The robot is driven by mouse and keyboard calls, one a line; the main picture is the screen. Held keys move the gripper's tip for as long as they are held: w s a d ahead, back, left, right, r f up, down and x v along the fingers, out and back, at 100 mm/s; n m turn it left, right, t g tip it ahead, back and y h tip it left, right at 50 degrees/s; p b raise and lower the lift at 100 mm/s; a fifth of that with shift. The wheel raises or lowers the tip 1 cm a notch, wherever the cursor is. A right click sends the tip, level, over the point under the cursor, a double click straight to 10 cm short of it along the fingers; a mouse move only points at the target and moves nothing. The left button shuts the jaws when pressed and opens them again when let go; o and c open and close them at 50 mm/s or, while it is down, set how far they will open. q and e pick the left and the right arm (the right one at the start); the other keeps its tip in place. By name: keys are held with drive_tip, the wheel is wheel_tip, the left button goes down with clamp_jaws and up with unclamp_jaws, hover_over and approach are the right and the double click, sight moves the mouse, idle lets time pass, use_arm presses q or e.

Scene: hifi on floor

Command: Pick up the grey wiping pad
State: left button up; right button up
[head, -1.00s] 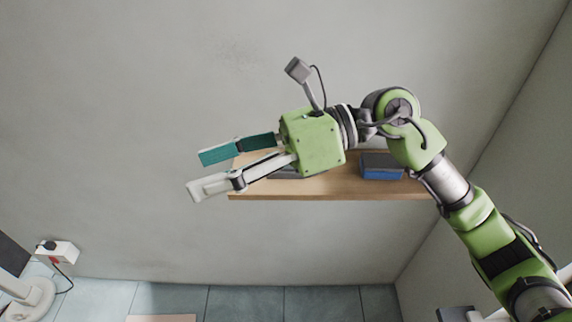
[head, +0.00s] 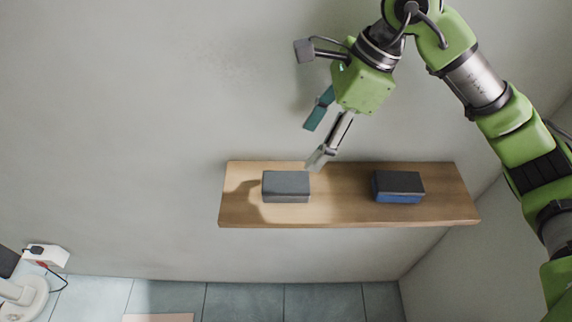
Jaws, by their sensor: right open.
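The grey wiping pad (head: 286,186) is a grey block lying on the left part of a wooden wall shelf (head: 340,209). My right gripper (head: 312,143) is open and empty, pointing down and to the left. Its fingertips show above and slightly right of the grey pad in the picture, apart from it as far as I can tell. One finger is teal, the other pale grey. My left gripper is not in view.
A second pad (head: 398,187), dark on top and blue below, lies on the right part of the shelf. A white socket box (head: 46,257) with a cable is at the lower left. The shelf between the two pads is clear.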

drive_tip(key=p, duration=0.2)
hover_over(290, 181)
drive_tip(key=d, duration=0.1)
drive_tip(key=f, duration=0.6)
drive_tip(key=shift+s+d+f, duration=0.2)
drive_tip(key=shift+s+f, duration=0.05)
drive_tip(key=shift+f, duration=0.05)
drive_tip(key=shift+w+a+f, duration=0.1)
drive_tip(key=shift+w+f, duration=0.05)
drive_tip(key=shift+f, duration=0.2)
drive_tip(key=shift+p+x, duration=1)
drive_tip(key=shift+p, duration=0.05)
drive_tip(key=shift+d+p+x, duration=0.2)
drive_tip(key=shift+p+x, duration=0.35)
drive_tip(key=shift+x, duration=0.65)
drive_tip(key=shift+a+f, duration=0.15)
drive_tip(key=shift+f, duration=0.25)
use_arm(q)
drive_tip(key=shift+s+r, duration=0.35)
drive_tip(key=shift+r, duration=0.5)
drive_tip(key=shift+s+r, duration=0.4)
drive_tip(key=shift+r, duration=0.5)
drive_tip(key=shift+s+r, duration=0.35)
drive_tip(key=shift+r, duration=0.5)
use_arm(e)
drive_tip(key=shift+f, duration=0.15)
